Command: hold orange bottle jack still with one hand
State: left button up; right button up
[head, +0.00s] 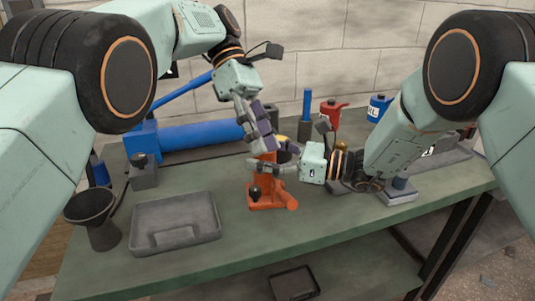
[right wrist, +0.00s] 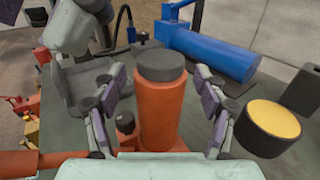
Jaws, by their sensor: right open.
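The orange bottle jack (head: 264,188) stands upright on the green bench, its upper part partly hidden by my grippers in the head view. In the right wrist view its orange body and dark grey cap (right wrist: 160,105) stand between the fingers of my right gripper (right wrist: 160,110). These fingers are open, one on each side, with gaps to the body. In the head view my right gripper (head: 277,160) reaches in from the right at the jack's upper part. My left gripper (head: 262,130) hangs down just above the jack; its fingers overlap, so its opening is unclear.
A grey tray (head: 150,240) and a dark funnel (head: 92,215) are at the front left. A blue cylinder (head: 200,135) lies behind. A red can (head: 332,112) and a blue can (head: 378,108) stand at the back. A yellow-topped dark round thing (right wrist: 268,128) is close beside the right gripper.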

grip_shut()
dwell(0.6)
dwell(1.2)
